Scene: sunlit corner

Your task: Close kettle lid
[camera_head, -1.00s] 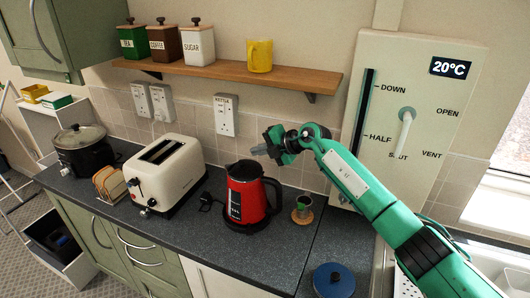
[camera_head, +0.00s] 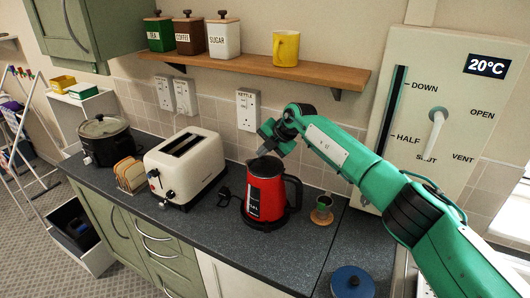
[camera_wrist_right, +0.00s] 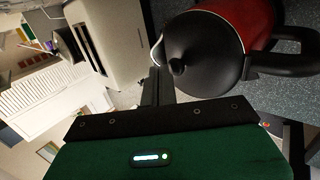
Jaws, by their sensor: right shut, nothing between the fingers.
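The red kettle (camera_head: 265,195) stands upright on the dark worktop, with its black handle to the right. Its black lid (camera_head: 264,167) lies flat over the top and looks closed. In the right wrist view the lid (camera_wrist_right: 205,50) shows as a dark disc above the red body (camera_wrist_right: 250,18). My right gripper (camera_head: 264,148) is just above the lid, shut and empty, pointing down and left. In the right wrist view its dark fingers (camera_wrist_right: 157,88) are by the spout side of the lid; I cannot tell whether they touch it. My left gripper is not in view.
A cream toaster (camera_head: 185,166) and a toast rack (camera_head: 130,174) stand left of the kettle. A small cup (camera_head: 323,205) on a coaster is to its right. A wooden shelf (camera_head: 310,73) with canisters and a yellow mug (camera_head: 286,48) hangs behind. A blue lid (camera_head: 352,282) lies in front.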

